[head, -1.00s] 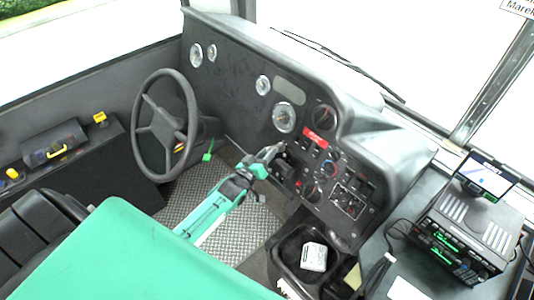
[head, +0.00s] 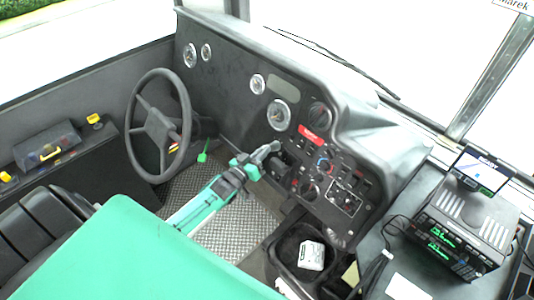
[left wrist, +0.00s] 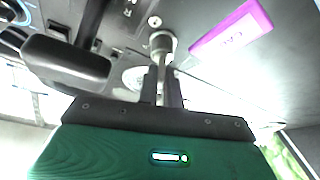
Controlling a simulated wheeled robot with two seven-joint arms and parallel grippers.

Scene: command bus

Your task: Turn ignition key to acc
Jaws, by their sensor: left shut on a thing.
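My left gripper (head: 272,149) reaches the dark dashboard panel (head: 318,172) near its left edge. In the left wrist view its two narrow fingers (left wrist: 162,78) are shut on a small grey metal piece, the ignition key (left wrist: 162,44), at the panel. The fingers hide part of the key and its slot. The key is too small and covered to make out in the head view, and I cannot tell its exact position. My right gripper is not in view.
The steering wheel (head: 158,125) stands left of my arm. A red label (head: 308,133) and several knobs sit right of the gripper. A dark bin (head: 284,262) with a white box (head: 311,255) lies below. A ticket machine (head: 463,238) stands at the right.

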